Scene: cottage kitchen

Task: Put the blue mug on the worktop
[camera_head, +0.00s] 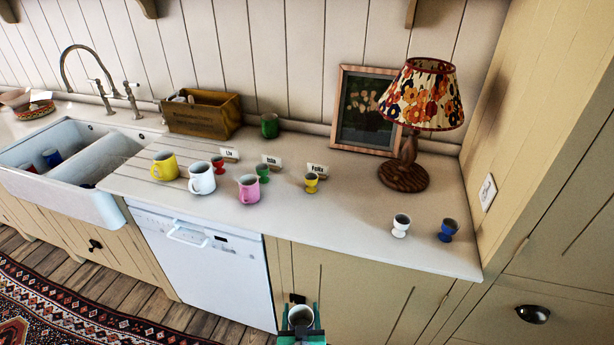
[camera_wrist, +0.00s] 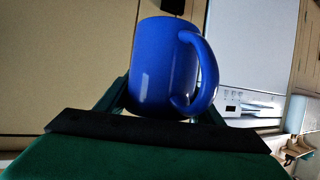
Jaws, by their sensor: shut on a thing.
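My gripper (camera_head: 301,332) is at the bottom of the head view, low in front of the cupboards and below the worktop's front edge. It is shut on the blue mug (camera_wrist: 158,62). In the wrist view the mug looks upright between the fingers, with its handle to the right. In the head view mainly the mug's round opening (camera_head: 300,316) shows; its blue side is hard to see. The worktop (camera_head: 340,225) is pale and runs from the sink to the tall cupboard on the right.
Yellow, white and pink mugs (camera_head: 250,189) stand left of centre, near name cards and egg cups (camera_head: 311,182). White and blue egg cups (camera_head: 447,230) stand at the right. A lamp (camera_head: 404,178) stands behind. The front middle worktop is clear. Red and blue things (camera_head: 52,157) lie in the sink.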

